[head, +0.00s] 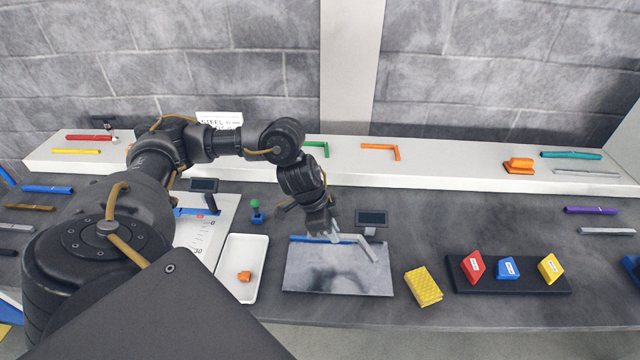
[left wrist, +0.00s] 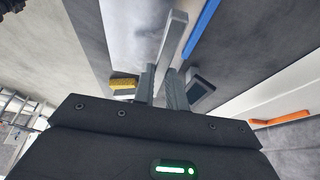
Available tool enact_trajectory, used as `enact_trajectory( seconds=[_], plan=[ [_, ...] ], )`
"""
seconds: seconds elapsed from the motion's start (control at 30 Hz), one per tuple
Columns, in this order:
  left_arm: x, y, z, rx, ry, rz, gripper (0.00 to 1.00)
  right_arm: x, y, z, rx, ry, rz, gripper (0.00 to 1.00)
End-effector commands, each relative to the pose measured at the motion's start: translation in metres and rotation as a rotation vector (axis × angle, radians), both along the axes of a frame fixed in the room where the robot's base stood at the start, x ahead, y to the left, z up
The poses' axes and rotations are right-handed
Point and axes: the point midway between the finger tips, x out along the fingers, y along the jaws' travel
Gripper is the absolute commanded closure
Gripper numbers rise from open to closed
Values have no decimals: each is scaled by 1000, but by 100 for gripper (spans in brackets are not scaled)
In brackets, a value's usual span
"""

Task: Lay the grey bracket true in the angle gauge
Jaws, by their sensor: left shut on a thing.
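The grey bracket (head: 368,249) is a bent bar. One leg slants down to the right over the grey plate (head: 330,276), and its other end runs into my left gripper. My left gripper (head: 334,236) is shut on the bracket, at the plate's back edge. In the left wrist view the bracket (left wrist: 172,40) stands out between the two fingers, beside a blue strip (left wrist: 203,28) and at an angle to it. The blue strip (head: 305,238) runs along the plate's back edge. A small dark display (head: 372,218) stands behind the plate. I cannot tell whether the bracket touches plate or strip.
A white tray (head: 235,289) with an orange piece lies left of the plate. A yellow block (head: 423,287) and a black holder (head: 510,288) with coloured tags are on the right. A raised white shelf (head: 450,172) with coloured bars runs behind. The bench right of the display is clear.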

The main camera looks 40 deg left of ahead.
Motion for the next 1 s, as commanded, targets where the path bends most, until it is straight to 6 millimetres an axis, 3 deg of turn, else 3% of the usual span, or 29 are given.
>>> enact_trajectory(
  seconds=[0.1,0.23,0.6,0.83,1.0],
  plan=[
    [-5,19,-9,-1,3,11,100,2,1,5,1,-3,0,64],
    [-8,29,-14,-2,1,9,100,3,1,6,1,-4,0,64],
    [-8,31,-14,-2,-2,8,100,4,1,6,1,-6,0,64],
    [-9,31,-12,-4,2,8,100,4,1,17,1,-6,0,64],
    [-9,31,-30,-3,2,8,100,4,1,6,1,-7,0,64]
  ],
)
